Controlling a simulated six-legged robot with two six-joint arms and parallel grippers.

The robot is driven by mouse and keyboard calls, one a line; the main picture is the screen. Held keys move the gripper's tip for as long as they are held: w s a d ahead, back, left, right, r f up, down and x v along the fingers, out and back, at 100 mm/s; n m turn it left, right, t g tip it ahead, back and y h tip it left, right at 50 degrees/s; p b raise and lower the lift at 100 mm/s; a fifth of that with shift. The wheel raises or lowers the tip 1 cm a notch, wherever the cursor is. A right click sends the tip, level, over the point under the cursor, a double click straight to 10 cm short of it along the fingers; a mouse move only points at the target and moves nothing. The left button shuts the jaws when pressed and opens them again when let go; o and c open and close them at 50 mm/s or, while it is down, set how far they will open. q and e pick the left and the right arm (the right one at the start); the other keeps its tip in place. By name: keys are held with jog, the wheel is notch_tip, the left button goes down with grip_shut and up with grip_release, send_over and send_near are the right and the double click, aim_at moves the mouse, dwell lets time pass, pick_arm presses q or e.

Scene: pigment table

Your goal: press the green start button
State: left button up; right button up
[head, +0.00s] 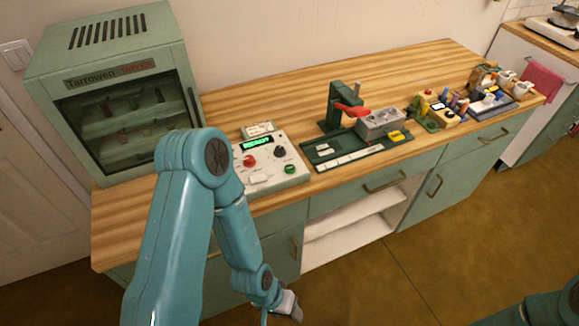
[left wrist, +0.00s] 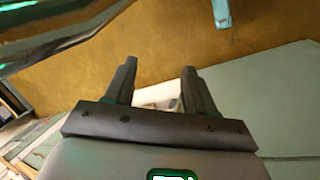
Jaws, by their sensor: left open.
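The green button (head: 290,169) is a small round knob at the lower right of a pale control box (head: 262,186) on the wooden counter. The box also has a lit green display, a red knob and a black knob. My left gripper (head: 288,305) hangs low in front of the cabinets, well below the counter top and apart from the box. In the left wrist view my left gripper (left wrist: 159,64) has its two dark fingers spread with nothing clearly held between them. The button is not visible there. My right gripper is out of view.
A green oven-like cabinet (head: 120,90) stands left of the box. A green press (head: 343,105) and a dark tray (head: 342,154) stand to its right. Several small items crowd the counter's right end. The counter front (head: 330,195) lies between my left gripper and the box.

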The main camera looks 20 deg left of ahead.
pick_arm(q)
grip_shut()
dwell(1.5)
